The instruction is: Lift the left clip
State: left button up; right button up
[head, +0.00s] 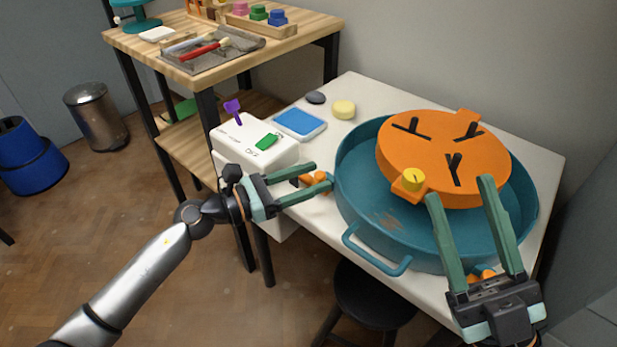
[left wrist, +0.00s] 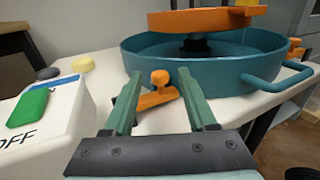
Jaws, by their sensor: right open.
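The left clip (head: 309,179) is a small orange piece with a rounded knob at the left edge of the teal basin (head: 352,160). In the left wrist view the clip (left wrist: 158,92) shows between the fingers of my left gripper (left wrist: 160,74), apparently clear of both. My left gripper (head: 322,177) is open and partly hides the clip in the head view. My right gripper (head: 460,189) is open above the basin's front right. Another orange clip (head: 483,275) shows partly behind its fingers.
An orange disc (head: 440,140) with dark slots and a yellow knob (head: 413,179) sits over the basin. The basin's handle (head: 375,257) juts out in front.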

pick_arm(q)
grip_shut()
dwell(1.3)
